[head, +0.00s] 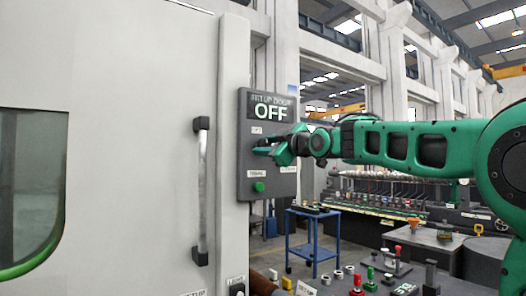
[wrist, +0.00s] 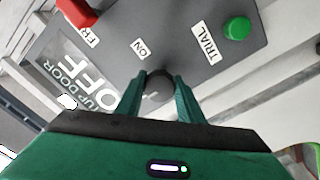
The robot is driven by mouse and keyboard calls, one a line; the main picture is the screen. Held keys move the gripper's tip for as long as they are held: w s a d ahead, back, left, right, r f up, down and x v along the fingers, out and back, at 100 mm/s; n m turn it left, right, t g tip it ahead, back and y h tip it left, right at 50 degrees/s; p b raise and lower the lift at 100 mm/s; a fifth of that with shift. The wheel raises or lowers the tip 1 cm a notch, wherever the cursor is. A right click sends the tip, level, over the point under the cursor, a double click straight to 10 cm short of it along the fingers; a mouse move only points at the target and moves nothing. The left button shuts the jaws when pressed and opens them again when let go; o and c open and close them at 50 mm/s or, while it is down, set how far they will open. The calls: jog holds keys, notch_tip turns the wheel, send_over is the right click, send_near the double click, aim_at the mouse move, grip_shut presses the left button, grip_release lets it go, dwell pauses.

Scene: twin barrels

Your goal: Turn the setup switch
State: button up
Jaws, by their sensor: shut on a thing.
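A dark grey control panel (head: 240,165) is fixed to the right side of the light machine. Its display (head: 270,107) reads OFF in large letters, under a smaller line that seems to say SETUP DOOR. My gripper (head: 263,149) is at the panel, below the display. In the wrist view my gripper (wrist: 158,84) has its two green fingers on either side of a dark round knob, the setup switch (wrist: 158,92), and is shut on it. The ON label (wrist: 139,48) is beside the knob. The knob's pointer direction is hidden.
A green button (wrist: 237,28) is beside the TRIAL label (wrist: 206,44), and a red control (wrist: 76,12) is on the other side. A vertical door handle (head: 201,190) is left of the panel. A blue cart (head: 312,238) and a cluttered bench (head: 340,275) are to the right.

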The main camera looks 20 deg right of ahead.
jog(key=shift+f, duration=0.15)
jog(key=o, duration=1)
jog(key=shift+o, duration=0.2)
jog(key=v, duration=1)
jog(key=shift+s, duration=0.3)
jog(key=shift+d+f, duration=0.1)
jog(key=shift+d, duration=0.05)
